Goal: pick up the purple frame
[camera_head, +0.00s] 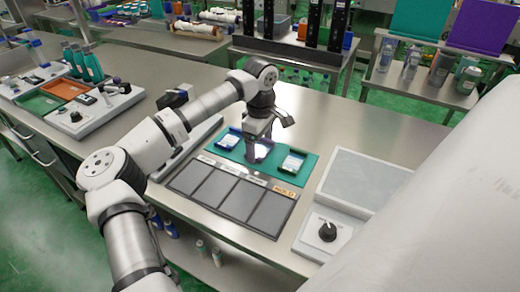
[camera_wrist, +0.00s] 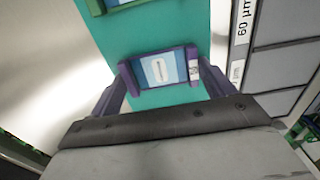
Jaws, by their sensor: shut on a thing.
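The purple frame (camera_wrist: 192,56) shows in the wrist view around a blue and white card with a pale oval. It lies across the space between my two fingers, over a teal mat (camera_wrist: 175,97). My gripper (camera_wrist: 163,74) is shut on the frame, one finger at each end. In the head view my gripper (camera_head: 259,148) points down over the middle of the teal mat (camera_head: 302,180), between two other framed cards. There the purple frame is mostly hidden by the gripper and a bright glare. I cannot tell whether it touches the mat.
A blue-framed card (camera_head: 229,138) is left of my gripper and another framed card (camera_head: 293,162) is right. A rack of dark grey panels (camera_head: 242,199) lies in front. A grey-topped device with a black knob (camera_head: 327,232) stands at the right.

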